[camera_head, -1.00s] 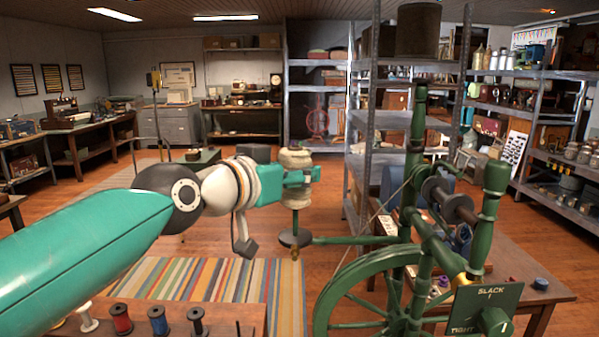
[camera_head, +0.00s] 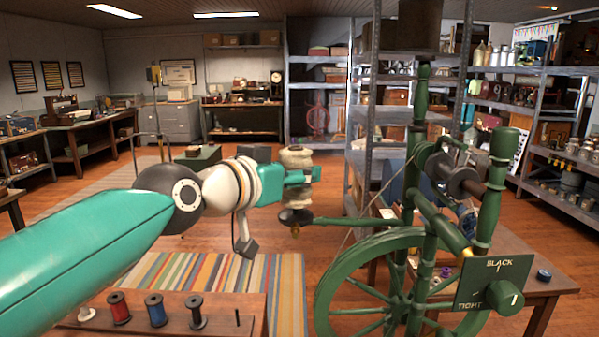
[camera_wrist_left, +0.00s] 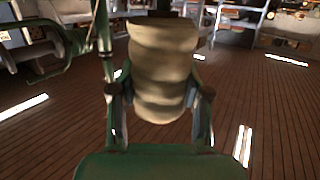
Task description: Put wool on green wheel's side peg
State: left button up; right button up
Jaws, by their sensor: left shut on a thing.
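The wool (camera_head: 296,160) is a cream, lumpy, upright bundle. My left gripper (camera_head: 310,175) is shut around its middle, and the left wrist view shows the wool (camera_wrist_left: 160,75) between the two fingers. The green wheel (camera_head: 345,270) stands at the right. Its side arm (camera_head: 350,221) reaches left to a small dark disc (camera_head: 292,216) directly under the wool. The wool's lower end is just above or touching the disc; I cannot tell which. The peg itself is hidden, so I cannot tell whether the wool is around it. My right gripper is not in view.
A wooden rack (camera_head: 245,305) with several thread spools, one red (camera_head: 119,309) and one blue (camera_head: 155,311), stands at front left. A wooden table (camera_head: 520,262) is behind the wheel at right. Metal shelves (camera_head: 385,115) rise behind it.

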pick_arm(q)
jog(key=shift+f+b, duration=0.45)
jog(key=shift+f, duration=0.15)
jog(key=o, duration=1.1)
jog(key=shift+s, duration=0.1)
jog(key=v, duration=1.1)
jog(key=shift+s+a, duration=0.25)
jog(key=shift+s, duration=0.05)
